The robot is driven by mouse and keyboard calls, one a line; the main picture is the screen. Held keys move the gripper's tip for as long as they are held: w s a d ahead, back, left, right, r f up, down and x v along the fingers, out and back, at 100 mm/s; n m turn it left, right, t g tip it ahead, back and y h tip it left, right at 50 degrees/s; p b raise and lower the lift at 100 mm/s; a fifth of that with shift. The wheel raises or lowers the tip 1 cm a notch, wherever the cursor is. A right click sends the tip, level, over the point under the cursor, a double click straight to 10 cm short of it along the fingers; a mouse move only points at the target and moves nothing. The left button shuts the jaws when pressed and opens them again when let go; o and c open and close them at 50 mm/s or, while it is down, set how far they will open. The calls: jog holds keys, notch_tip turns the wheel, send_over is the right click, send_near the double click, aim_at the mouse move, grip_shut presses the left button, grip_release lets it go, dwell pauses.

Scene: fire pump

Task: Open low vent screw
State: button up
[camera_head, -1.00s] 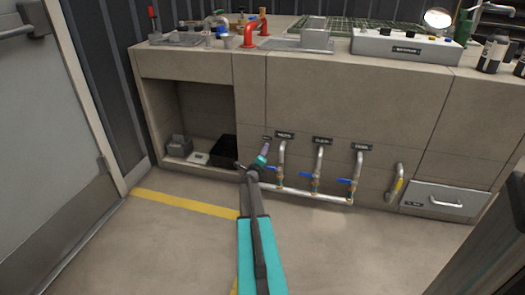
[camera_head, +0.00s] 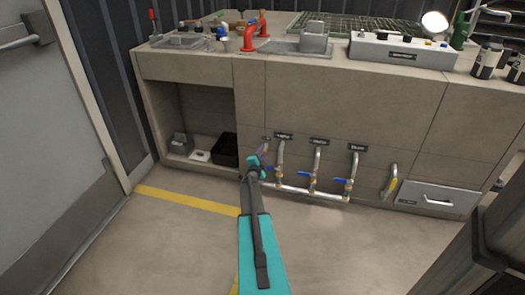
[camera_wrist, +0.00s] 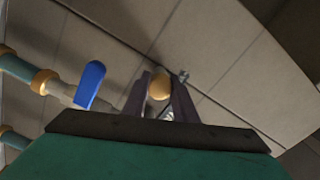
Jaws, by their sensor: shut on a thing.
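A small round brass-coloured knob (camera_wrist: 159,84), which looks like the low vent screw, sits between the two dark fingers of my gripper (camera_wrist: 160,92) in the wrist view. The fingers are shut on it, one on each side. In the head view my gripper (camera_head: 263,150) is at the low front panel, just left of the leftmost vertical pipe (camera_head: 280,160). The screw itself is hidden there by the gripper and arm.
A blue valve lever (camera_wrist: 90,85) is close left of my fingers in the wrist view. Several pipes with blue levers join a low horizontal pipe (camera_head: 320,194). An open recess with a black bin (camera_head: 225,149) is to the left. The floor in front is clear.

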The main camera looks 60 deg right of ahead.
jog(key=n+p, duration=0.2)
jog(key=n, duration=0.1)
jog(key=shift+s+d+n, duration=0.1)
jog(key=shift+s+n, duration=0.2)
jog(key=shift+s, duration=0.05)
jog(key=shift+f+n+p, duration=0.25)
jog(key=shift+n+p, duration=0.7)
jog(key=shift+n, duration=0.25)
jog(key=shift+s+f, duration=0.1)
jog(key=o, duration=0.9)
jog(key=shift+o, duration=0.7)
jog(key=shift+w, duration=0.2)
jog(key=shift+a, duration=0.2)
